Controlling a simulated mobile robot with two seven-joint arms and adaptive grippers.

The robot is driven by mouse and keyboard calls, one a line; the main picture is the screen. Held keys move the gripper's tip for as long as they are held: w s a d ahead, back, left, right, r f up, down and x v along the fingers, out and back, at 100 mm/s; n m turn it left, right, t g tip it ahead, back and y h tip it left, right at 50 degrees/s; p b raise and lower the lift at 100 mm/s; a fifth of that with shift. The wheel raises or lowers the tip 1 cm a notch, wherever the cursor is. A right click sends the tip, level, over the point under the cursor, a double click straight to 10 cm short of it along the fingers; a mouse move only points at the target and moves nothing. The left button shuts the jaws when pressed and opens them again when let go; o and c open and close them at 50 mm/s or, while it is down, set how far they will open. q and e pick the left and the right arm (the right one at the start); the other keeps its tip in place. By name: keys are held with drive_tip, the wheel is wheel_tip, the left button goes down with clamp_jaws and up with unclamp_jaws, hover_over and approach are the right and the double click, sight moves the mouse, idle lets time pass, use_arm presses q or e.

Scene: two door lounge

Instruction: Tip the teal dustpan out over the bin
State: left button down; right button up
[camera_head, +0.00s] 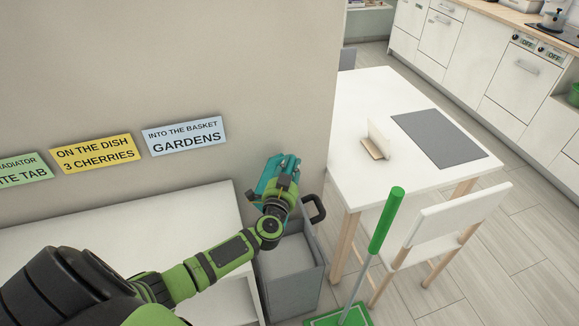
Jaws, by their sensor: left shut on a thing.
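The teal dustpan (268,173) is up near the wall, beyond my left gripper (281,184). My left gripper is shut on it and hides part of it. The dustpan looks tilted, but I cannot tell whether anything lies in it. The grey bin (305,285) stands on the floor below, between the white bench and the table. Its open top shows a pale inside, partly covered by my arm. The gripper and dustpan appear above the bin's far end. My right gripper is not in view.
A dark loop (317,208) shows beside the gripper. A green-handled tool (386,220) stands right of the bin. The white table (365,90) bears a grey mat (438,137) and a small pale stand (378,140). A white chair (455,215) and bench (130,245) flank the space.

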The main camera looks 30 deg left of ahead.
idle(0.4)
use_arm(q)
drive_tip(key=shift+r+n+p, duration=0.35)
drive_tip(key=shift+n+p, duration=0.1)
drive_tip(key=shift+n, duration=0.25)
drive_tip(key=n, duration=0.1)
drive_tip(key=r+n+p, duration=0.1)
drive_tip(key=n, duration=0.2)
drive_tip(key=n+p, duration=0.1)
drive_tip(key=n, duration=0.1)
drive_tip(key=shift+r, duration=0.4)
drive_tip(key=n, duration=0.3)
drive_tip(key=shift+r, duration=0.3)
